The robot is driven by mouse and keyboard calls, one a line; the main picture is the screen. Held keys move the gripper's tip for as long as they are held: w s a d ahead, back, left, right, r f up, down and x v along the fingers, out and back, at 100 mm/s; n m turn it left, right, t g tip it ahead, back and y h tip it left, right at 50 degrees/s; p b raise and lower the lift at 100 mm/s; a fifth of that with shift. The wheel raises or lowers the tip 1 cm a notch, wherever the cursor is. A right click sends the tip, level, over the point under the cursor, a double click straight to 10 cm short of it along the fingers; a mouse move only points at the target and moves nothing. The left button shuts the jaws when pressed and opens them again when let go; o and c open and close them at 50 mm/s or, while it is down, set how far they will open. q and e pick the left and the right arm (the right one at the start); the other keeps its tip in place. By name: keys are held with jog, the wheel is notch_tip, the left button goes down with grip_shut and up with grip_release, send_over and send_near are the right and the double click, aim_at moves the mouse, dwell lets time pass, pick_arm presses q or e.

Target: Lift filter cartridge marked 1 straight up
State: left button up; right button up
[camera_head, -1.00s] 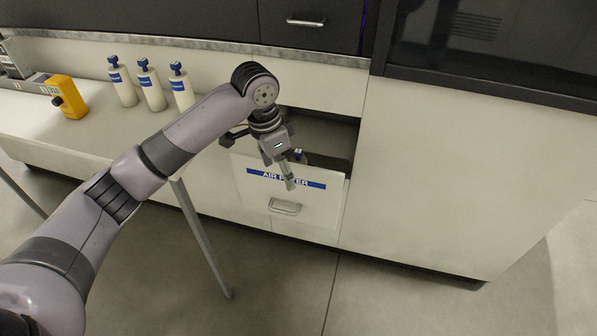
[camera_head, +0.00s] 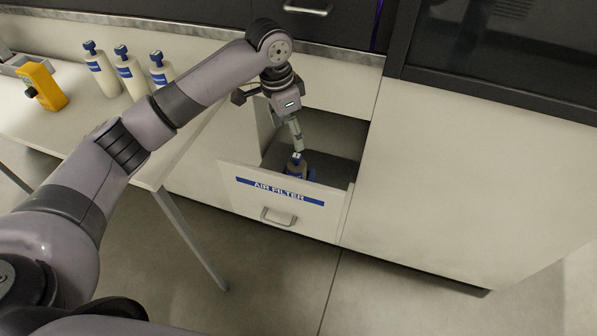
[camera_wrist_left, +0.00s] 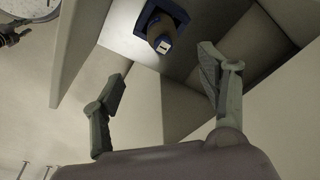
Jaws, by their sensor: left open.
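A filter cartridge (camera_head: 297,168) stands in the open drawer (camera_head: 340,196) labelled AIR FILTER, in a blue holder. Its small top mark is too small to read for sure. My left gripper (camera_head: 296,134) is above the drawer, close to the cartridge top in the head view. In the left wrist view my left gripper (camera_wrist_left: 163,75) has its fingers wide apart with nothing between them, and the cartridge is beyond the fingertips. My right gripper is not in view.
Several similar white bottles with blue caps (camera_head: 128,73) stand on the table (camera_head: 130,120) at the left, near a yellow device (camera_head: 44,87). A cabinet (camera_head: 440,180) is to the right.

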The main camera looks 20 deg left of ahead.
aim_at(295, 157)
pick_arm(q)
jog(key=f, duration=0.3)
jog(key=shift+s+d+f, duration=0.1)
jog(key=shift+d+f, duration=0.1)
jog(key=shift+f, duration=0.2)
jog(key=f, duration=0.3)
jog(key=w+f, duration=0.1)
jog(key=shift+d+f, duration=0.25)
jog(key=shift+f, duration=0.9)
jog(key=f, duration=0.4)
jog(key=shift+w+d+f, duration=0.1)
jog(key=shift+w+f, duration=0.1)
jog(key=shift+w, duration=0.2)
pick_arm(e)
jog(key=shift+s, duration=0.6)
pick_arm(q)
jog(key=shift+c, duration=0.6)
grip_shut()
